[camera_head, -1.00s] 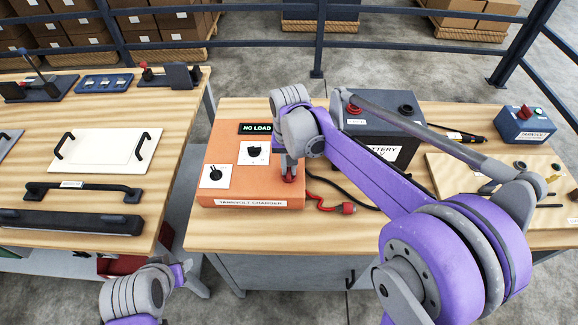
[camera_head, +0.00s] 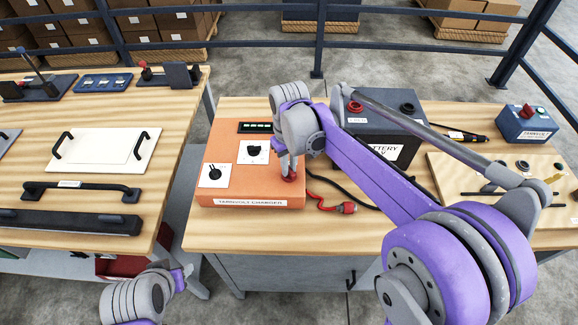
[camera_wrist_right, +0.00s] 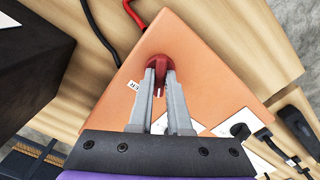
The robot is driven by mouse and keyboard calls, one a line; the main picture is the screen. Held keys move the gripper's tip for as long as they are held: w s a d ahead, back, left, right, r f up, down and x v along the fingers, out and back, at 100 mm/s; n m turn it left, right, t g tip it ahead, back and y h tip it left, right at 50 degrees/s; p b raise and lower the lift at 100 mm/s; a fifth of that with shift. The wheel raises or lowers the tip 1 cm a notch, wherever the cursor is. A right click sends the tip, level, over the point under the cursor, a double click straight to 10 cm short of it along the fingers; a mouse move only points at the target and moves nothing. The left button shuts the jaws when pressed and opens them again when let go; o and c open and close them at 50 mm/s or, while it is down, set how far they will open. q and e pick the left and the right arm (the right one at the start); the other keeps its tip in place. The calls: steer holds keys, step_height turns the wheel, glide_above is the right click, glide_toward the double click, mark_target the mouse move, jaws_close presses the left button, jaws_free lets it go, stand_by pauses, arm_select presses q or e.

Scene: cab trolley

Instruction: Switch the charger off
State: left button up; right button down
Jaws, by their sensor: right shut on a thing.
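The orange charger (camera_head: 250,184) stands on the right bench, with a dark display (camera_head: 262,127) showing small green marks and two black knobs on white plates. A red switch knob (camera_head: 290,178) sits at its front right. My right gripper (camera_head: 288,168) reaches down onto this knob. In the right wrist view the two fingers (camera_wrist_right: 160,84) are closed around the red knob (camera_wrist_right: 157,62); its pale pointer line shows between them. My left gripper (camera_head: 182,276) hangs low at the bottom left, away from the charger; its jaws are too small to judge.
A dark battery (camera_head: 385,133) stands right of the charger, behind my right arm. A red clamp (camera_head: 348,208) on a cable lies in front of it. A blue box (camera_head: 527,128) stands far right. The left bench (camera_head: 110,115) holds handles and panels; a gap separates the benches.

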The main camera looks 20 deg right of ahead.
steer(key=n, duration=0.5)
steer(key=shift+n+b, duration=0.3)
steer(key=n, duration=0.5)
steer(key=shift+n, duration=0.4)
steer(key=c, duration=0.9)
jaws_free()
steer(key=shift+o, duration=0.2)
steer(key=shift+r, duration=0.15)
step_height(320, 180, up, 11)
steer(key=shift+f, duration=0.2)
